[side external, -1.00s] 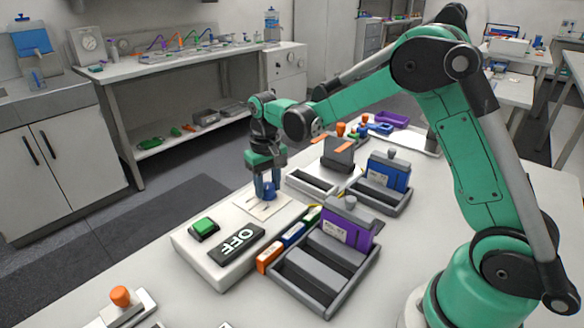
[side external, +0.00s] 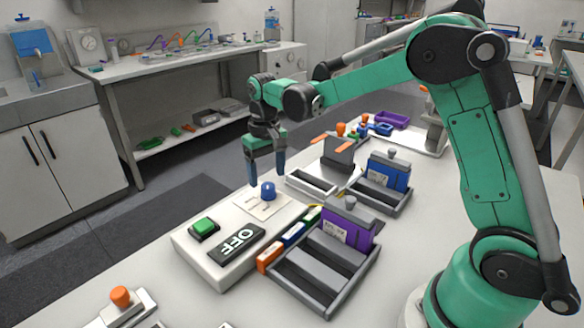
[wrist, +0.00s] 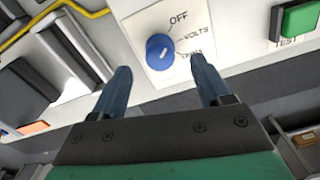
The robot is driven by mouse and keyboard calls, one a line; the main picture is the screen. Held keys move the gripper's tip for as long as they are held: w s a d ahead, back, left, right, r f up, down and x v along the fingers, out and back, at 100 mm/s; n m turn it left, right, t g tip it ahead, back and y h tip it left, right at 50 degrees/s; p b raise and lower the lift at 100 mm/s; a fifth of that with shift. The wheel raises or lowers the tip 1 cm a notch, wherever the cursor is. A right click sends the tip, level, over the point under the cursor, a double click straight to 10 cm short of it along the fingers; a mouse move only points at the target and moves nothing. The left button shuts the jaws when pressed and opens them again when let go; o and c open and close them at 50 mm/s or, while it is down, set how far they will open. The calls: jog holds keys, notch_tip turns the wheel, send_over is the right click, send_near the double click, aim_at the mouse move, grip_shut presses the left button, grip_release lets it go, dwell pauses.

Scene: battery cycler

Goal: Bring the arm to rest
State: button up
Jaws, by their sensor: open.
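My gripper (side external: 266,172) is open and empty, raised above the cycler panel just behind the blue knob. In the wrist view its two blue fingers (wrist: 160,82) stand apart, with clear space between them. The blue knob (side external: 268,190) sits on a white dial plate on the cycler box (side external: 218,271); it also shows in the wrist view (wrist: 160,48), beyond the fingertips and not touched. Its white mark points towards the lower right of that view, but I cannot tell exactly which label it meets. The plate reads OFF, VOLTS and a third, partly blurred word.
A green button (side external: 204,226) and a dark OFF display (side external: 237,244) sit on the box. A grey tray (side external: 300,292) with a purple block (side external: 345,228) stands close on the right. Another tray holds a blue block (side external: 388,172). The air above the panel is free.

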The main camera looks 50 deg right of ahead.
jog(key=shift+r, duration=1.15)
jog(key=shift+r, duration=0.1)
jog(key=s+a+r+n+t, duration=0.2)
jog(key=s+t, duration=0.5)
jog(key=s, duration=0.6)
jog(key=shift+a+r, duration=0.6)
jog(key=shift+a, duration=0.5)
